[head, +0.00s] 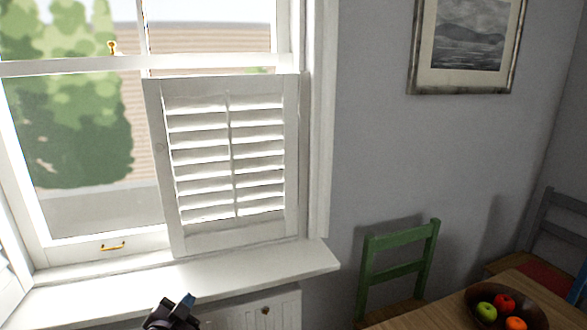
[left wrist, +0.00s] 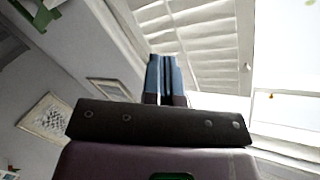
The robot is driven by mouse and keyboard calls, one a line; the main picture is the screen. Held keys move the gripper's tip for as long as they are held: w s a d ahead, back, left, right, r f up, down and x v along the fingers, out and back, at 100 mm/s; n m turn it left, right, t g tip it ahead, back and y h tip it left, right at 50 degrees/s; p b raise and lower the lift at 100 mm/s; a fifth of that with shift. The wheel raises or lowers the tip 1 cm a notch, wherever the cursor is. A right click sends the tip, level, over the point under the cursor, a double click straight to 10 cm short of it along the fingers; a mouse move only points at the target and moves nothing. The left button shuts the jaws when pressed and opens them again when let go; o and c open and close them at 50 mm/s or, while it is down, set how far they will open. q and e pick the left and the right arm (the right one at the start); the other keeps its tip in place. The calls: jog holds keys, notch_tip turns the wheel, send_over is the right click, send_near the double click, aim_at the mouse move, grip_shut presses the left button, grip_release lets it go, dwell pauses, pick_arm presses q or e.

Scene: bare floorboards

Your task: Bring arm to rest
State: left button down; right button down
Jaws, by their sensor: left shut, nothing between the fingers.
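My left gripper (head: 188,300) shows at the bottom of the head view, just in front of the window sill (head: 230,270). Only its dark end and a blue fingertip show there. In the left wrist view its two blue fingers (left wrist: 164,75) are together, with nothing between them. They point toward the white louvred shutter (left wrist: 205,40), which also stands in the window in the head view (head: 230,150). From these views I cannot tell the gap between fingertips and shutter. The rest of my left arm is out of the head view. My right gripper is in neither view.
A white radiator or panel (head: 265,308) is below the sill. To the right are a green chair (head: 400,268), a wooden table (head: 440,314) with a fruit bowl (head: 535,306), and a blue-grey chair (head: 553,230). A framed picture (head: 412,75) hangs on the grey wall.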

pick_arm(q)
jog(key=s+a+f+n+g, duration=0.1)
jog(key=s+f+n, duration=0.1)
jog(key=s+f, duration=0.3)
jog(key=s+a+f+n+g+y, duration=0.1)
jog(key=s+f, duration=0.5)
jog(key=s, duration=0.7)
jog(key=s+a+f+n+g+y, duration=0.1)
jog(key=s+f+n, duration=0.3)
jog(key=s, duration=0.6)
notch_tip(320, 180, down, 2)
jog(key=shift+a+f+g, duration=0.25)
jog(key=shift+g, duration=0.65)
